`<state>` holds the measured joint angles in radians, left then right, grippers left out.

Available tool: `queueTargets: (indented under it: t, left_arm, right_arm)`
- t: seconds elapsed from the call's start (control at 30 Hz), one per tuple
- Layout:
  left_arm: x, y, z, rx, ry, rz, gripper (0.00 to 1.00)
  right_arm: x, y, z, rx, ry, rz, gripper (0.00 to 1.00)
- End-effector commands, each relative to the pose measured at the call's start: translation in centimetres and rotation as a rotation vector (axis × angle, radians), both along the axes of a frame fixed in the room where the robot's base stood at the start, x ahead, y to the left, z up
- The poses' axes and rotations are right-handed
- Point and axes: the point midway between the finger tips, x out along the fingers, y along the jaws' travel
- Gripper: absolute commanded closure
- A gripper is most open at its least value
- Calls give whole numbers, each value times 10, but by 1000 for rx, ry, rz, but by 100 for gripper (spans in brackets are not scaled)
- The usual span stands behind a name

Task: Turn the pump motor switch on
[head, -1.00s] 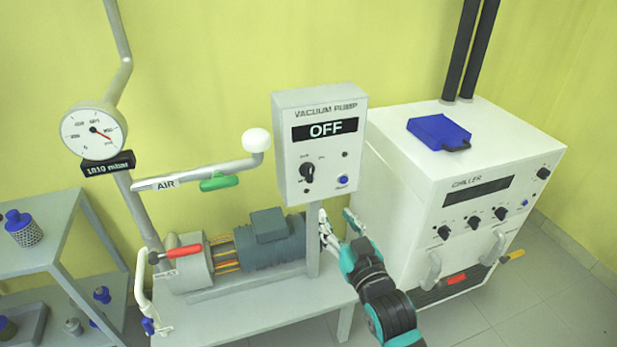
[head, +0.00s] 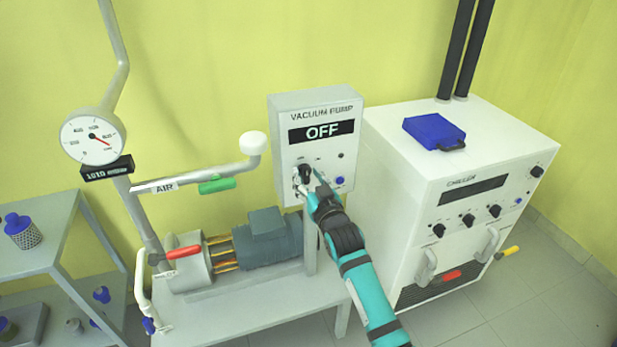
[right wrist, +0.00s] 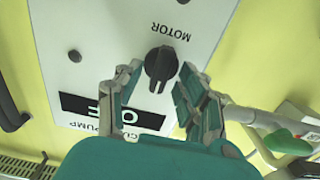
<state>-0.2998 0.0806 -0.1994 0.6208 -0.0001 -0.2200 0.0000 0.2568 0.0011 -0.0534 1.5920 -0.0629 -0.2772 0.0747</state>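The grey vacuum pump box (head: 351,112) stands on a post above the pump motor (head: 270,240). Its display (head: 322,131) reads OFF. The black motor switch knob (head: 305,173) is on the lower left of its front face; it also shows in the right wrist view (right wrist: 161,64), beside the printed word MOTOR. My right gripper (head: 309,180) is at the box front, its open fingers on either side of the knob. In the right wrist view the gripper (right wrist: 156,88) has gaps between both fingers and the knob. My left gripper is not in view.
A blue button (head: 339,181) sits right of the knob. The white chiller (head: 400,160) stands close on the right. The air pipe with its green handle (head: 217,185) is on the left. A pressure gauge (head: 92,137) and a grey shelf (head: 50,220) are farther left.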

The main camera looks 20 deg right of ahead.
Motion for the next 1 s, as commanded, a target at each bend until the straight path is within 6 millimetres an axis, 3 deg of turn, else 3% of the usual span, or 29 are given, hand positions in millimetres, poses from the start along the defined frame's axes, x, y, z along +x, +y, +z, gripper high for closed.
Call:
queueTargets:
  t: [0.2,0.5,1.0]
  left_arm:
    - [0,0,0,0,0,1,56]
    - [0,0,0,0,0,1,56]
    - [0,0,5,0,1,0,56]
  right_arm:
    - [0,0,0,0,1,0,62]
    - [0,0,-1,0,1,0,100]
    - [0,0,0,81,5,-1,100]
